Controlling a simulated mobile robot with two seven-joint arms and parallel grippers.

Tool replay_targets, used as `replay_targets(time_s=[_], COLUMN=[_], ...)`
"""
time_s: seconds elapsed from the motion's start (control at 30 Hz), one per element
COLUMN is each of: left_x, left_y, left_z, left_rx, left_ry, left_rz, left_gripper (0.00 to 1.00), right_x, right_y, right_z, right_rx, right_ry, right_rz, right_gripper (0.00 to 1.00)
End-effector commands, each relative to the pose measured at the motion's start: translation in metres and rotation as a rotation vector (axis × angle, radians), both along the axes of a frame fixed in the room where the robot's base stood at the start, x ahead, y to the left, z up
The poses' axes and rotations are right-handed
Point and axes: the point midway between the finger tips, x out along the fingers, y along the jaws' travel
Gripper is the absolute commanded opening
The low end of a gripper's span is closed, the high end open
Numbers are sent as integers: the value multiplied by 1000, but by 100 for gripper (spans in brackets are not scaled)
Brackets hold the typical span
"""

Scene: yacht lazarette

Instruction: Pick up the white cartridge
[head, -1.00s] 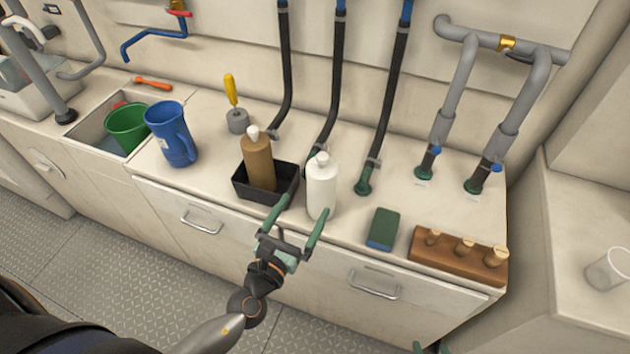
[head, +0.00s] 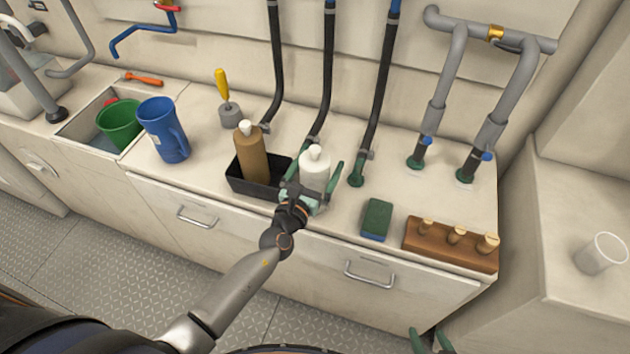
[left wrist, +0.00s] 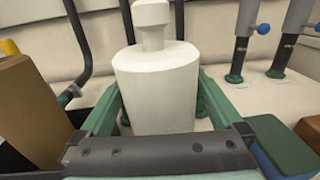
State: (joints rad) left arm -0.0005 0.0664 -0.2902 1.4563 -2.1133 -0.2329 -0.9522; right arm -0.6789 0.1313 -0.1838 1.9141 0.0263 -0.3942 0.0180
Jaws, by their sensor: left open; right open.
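The white cartridge (head: 314,166) stands upright on the counter, just right of the black tray. My left gripper (head: 316,178) is open with one green finger on each side of the cartridge, and its palm hides the lower part. In the left wrist view the cartridge (left wrist: 157,85) fills the middle between the two fingers (left wrist: 160,112); the jaws are not closed on it. My right gripper (head: 431,342) shows only as green fingertips at the bottom edge, open and away from the counter top.
A brown bottle (head: 250,153) stands in the black tray (head: 240,184) close to the left. A green and blue sponge (head: 376,219) and a wooden block with pegs (head: 450,246) lie to the right. Black hoses (head: 372,100) rise behind. A blue jug (head: 163,130) stands further left.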

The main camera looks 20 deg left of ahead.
Motion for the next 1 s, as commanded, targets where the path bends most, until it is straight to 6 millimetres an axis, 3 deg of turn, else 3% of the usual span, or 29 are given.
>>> replay_targets(time_s=[0.33, 1.0], left_x=[7, 7], left_y=[-1, -1], left_z=[0, 0], left_rx=[-1, -1], left_ry=[1, 0], left_rz=[0, 0], left_gripper=[98, 22], right_x=[0, 0], right_y=[0, 0], right_z=[0, 0], right_rx=[0, 0], right_ry=[0, 0], right_rz=[0, 0], right_gripper=[60, 60])
